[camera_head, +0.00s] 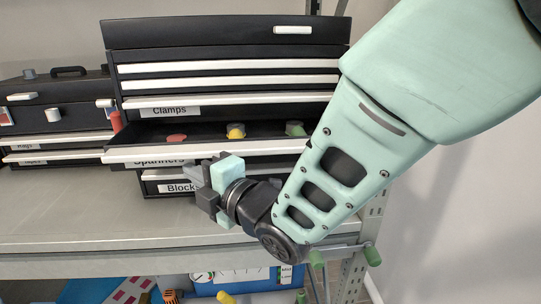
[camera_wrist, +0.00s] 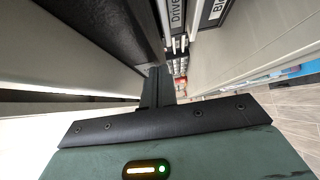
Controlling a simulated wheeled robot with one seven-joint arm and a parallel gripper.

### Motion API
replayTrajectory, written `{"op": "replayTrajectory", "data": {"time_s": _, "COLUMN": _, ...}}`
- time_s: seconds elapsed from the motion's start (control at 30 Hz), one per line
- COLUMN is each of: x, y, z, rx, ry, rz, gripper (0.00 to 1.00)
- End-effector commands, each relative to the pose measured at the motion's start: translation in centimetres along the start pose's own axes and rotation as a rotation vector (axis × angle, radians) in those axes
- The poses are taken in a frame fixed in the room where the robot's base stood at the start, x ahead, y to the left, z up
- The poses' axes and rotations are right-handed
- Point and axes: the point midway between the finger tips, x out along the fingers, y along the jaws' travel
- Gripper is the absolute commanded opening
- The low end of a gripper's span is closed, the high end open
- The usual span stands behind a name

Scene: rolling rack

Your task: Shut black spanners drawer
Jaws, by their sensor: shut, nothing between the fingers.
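The black spanners drawer (camera_head: 245,146) is pulled out of the black tool chest (camera_head: 225,34) in the head view. It has a pale handle strip along its front and a partly hidden "Spanners" label below it. A red, a yellow and a green item sit inside. My gripper (camera_head: 194,178) is shut and empty, just below and in front of the drawer front, near the "Blocks" label. My gripper's dark fingers (camera_wrist: 158,86) also show in the wrist view, close to the drawer fronts. Whether they touch the drawer, I cannot tell. My arm hides the drawer's right end.
The clamps drawer (camera_head: 240,101) above looks shut. The blocks drawer (camera_head: 158,187) is below. A smaller black toolbox (camera_head: 35,92) stands at the left. The grey shelf (camera_head: 75,213) is clear in front. Its upright post (camera_head: 370,215) stands at the right.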

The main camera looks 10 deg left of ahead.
Motion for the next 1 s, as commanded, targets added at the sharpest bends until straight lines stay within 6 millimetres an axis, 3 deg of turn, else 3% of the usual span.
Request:
{"op": "replayTrajectory", "data": {"time_s": 0.2, "x": 3.2, "y": -0.3, "z": 3.4, "rx": -0.001, "ry": -0.004, "rz": 0.002, "gripper": 0.00}}
{"op": "replayTrajectory", "data": {"time_s": 0.4, "x": 5.0, "y": -0.2, "z": 5.2, "rx": -0.001, "ry": -0.002, "rz": 0.001, "gripper": 0.00}}
{"op": "replayTrajectory", "data": {"time_s": 1.0, "x": 5.9, "y": 0.0, "z": 5.8, "rx": 0.001, "ry": 0.000, "rz": 0.000, "gripper": 0.00}}
